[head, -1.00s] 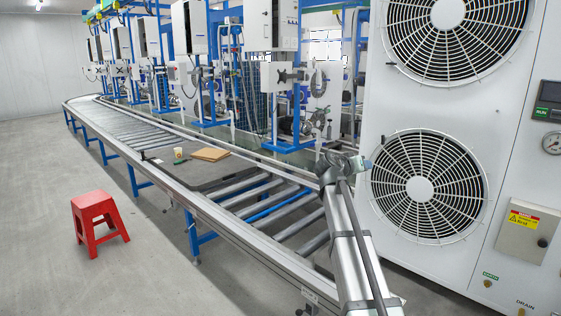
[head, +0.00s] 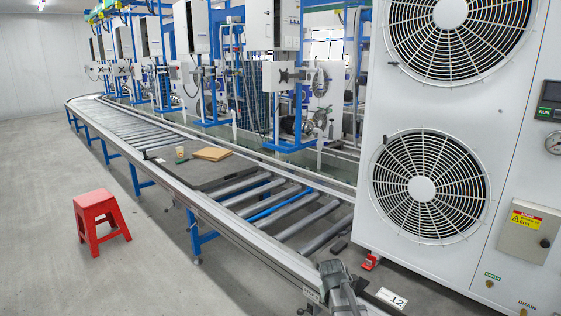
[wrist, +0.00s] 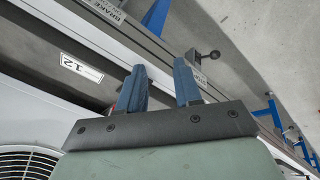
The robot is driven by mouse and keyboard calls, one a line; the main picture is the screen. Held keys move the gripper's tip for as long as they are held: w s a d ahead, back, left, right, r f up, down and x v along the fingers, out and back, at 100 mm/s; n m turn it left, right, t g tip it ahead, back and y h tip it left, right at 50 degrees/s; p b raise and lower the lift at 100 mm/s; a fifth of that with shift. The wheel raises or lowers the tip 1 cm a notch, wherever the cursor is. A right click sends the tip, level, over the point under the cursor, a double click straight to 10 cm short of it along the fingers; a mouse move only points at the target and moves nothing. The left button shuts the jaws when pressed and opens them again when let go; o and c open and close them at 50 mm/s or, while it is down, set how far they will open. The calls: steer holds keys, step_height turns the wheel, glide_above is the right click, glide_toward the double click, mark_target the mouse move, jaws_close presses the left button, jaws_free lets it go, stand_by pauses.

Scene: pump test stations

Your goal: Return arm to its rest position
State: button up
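My gripper (wrist: 160,66) shows in the wrist view with its two blue fingers apart and nothing held between them. Below the fingers are the grey edge of the conveyor line and the floor. In the head view, a grey part of my arm (head: 340,285) is low at the bottom edge, right of the middle, by the near end of the roller conveyor. The fingers cannot be made out in the head view.
A large fan cabinet (head: 362,190) stands close on the right. A red stool (head: 97,213) stands on open floor.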

steer(key=s+a+f+g+y, duration=0.25)
steer(key=s+f+g, duration=0.25)
steer(key=s+f, duration=1.55)
steer(key=s+f+g, duration=0.1)
steer(key=s+f, duration=0.3)
steer(key=s, duration=0.4)
steer(key=s+f+g, duration=0.2)
steer(key=s+f, duration=0.2)
steer(key=s, duration=0.5)
steer(key=s+f+m+g, duration=0.1)
steer(key=s+f, duration=0.3)
steer(key=s, duration=0.5)
steer(key=shift+s+d+f+g, duration=0.15)
steer(key=shift+s+d+g, duration=0.1)
steer(key=shift+g, duration=0.25)
